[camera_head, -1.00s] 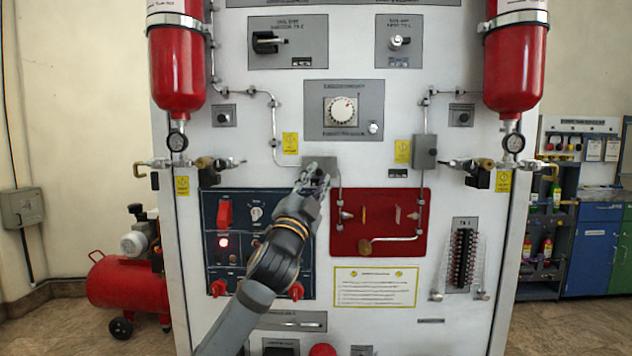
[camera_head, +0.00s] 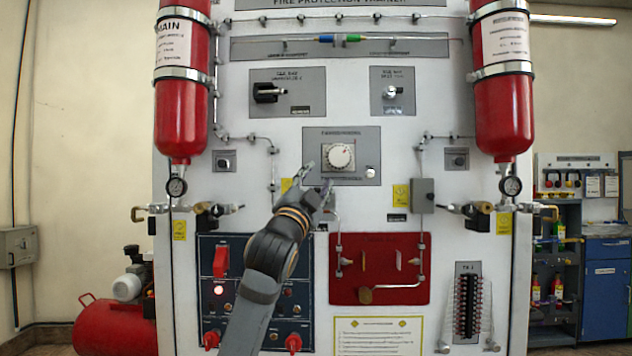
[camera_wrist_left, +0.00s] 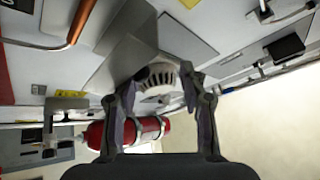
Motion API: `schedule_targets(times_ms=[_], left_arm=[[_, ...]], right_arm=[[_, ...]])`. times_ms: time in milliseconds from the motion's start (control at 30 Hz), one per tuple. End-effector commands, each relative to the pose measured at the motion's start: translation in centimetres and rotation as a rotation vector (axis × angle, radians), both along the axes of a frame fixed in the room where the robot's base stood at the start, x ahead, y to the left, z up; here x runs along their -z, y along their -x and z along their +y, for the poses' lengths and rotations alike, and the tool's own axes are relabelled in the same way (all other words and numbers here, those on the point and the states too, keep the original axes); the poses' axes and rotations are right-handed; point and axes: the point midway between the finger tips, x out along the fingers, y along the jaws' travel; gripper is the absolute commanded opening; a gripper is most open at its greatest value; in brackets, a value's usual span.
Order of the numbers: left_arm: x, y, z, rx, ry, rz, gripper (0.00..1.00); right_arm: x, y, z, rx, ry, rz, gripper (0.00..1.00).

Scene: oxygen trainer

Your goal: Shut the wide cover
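I cannot tell for sure which part is the wide cover. A red guard-like piece (camera_head: 221,262) stands at the upper left of the dark blue switch panel (camera_head: 203,290). A terminal strip (camera_head: 467,305) with what looks like a clear cover is at the lower right. My left gripper (camera_head: 317,180) is in front of the panel, just below and left of the white dial (camera_head: 340,156). In the left wrist view the left gripper (camera_wrist_left: 158,90) has its fingers apart with nothing held; a white ribbed knob (camera_wrist_left: 158,78) shows beyond them. My right gripper is out of view.
Red cylinders (camera_head: 181,115) (camera_head: 503,110) flank the white panel, with gauges and valves below. A grey box (camera_head: 423,195) and a red plate with pipes (camera_head: 345,290) lie right of my arm. A red compressor (camera_head: 112,325) stands on the left.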

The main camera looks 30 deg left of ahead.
Motion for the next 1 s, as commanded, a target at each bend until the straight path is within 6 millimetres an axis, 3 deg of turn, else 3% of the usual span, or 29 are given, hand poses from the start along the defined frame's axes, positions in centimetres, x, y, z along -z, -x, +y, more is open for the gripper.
schedule_targets(times_ms=[1000], left_arm=[[-5.2, 5.1, -0.8, -0.003, -0.003, -0.006, 0.25]], right_arm=[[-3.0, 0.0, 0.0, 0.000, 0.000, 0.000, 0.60]])
